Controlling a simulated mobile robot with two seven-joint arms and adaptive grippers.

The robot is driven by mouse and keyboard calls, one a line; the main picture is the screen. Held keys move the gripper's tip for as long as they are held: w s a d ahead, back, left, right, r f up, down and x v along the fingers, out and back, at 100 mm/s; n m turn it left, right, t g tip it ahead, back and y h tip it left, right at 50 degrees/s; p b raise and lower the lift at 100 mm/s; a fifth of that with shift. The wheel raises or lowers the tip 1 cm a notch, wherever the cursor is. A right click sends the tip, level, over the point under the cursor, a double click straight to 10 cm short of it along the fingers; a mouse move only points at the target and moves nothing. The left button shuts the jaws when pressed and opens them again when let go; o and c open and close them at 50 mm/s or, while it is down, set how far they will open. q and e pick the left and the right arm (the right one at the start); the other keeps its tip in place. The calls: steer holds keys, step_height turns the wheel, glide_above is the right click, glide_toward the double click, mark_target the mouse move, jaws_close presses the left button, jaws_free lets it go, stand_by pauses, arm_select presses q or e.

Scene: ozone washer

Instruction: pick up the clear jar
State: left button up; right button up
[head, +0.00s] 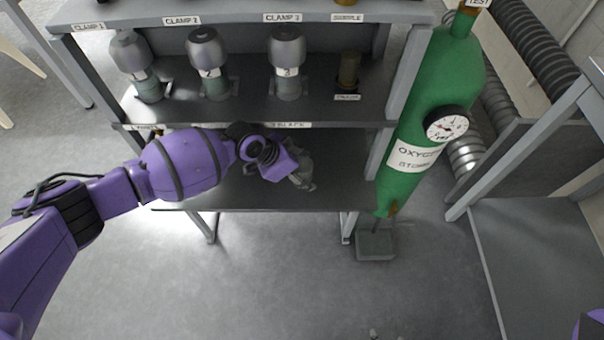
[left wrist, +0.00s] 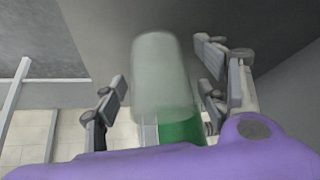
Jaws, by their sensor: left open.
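The clear jar (left wrist: 165,75) is a pale, translucent cylinder in the left wrist view. It appears between the two spread grey fingers of my left gripper (left wrist: 168,92), with a visible gap on each side. In the head view my left gripper (head: 303,175) is at the lower shelf of the rack, and I cannot make out the jar there behind the arm and fingers. My left gripper is open.
The lower shelf (head: 345,188) lies under a middle shelf (head: 240,108) holding several grey-capped jars and a brown bottle (head: 348,75). A green oxygen cylinder (head: 425,100) with a gauge (head: 447,125) stands close at the rack's right. The floor in front is mostly clear.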

arm_select(q)
steer(key=c, duration=1.4)
steer(key=shift+o, duration=0.2)
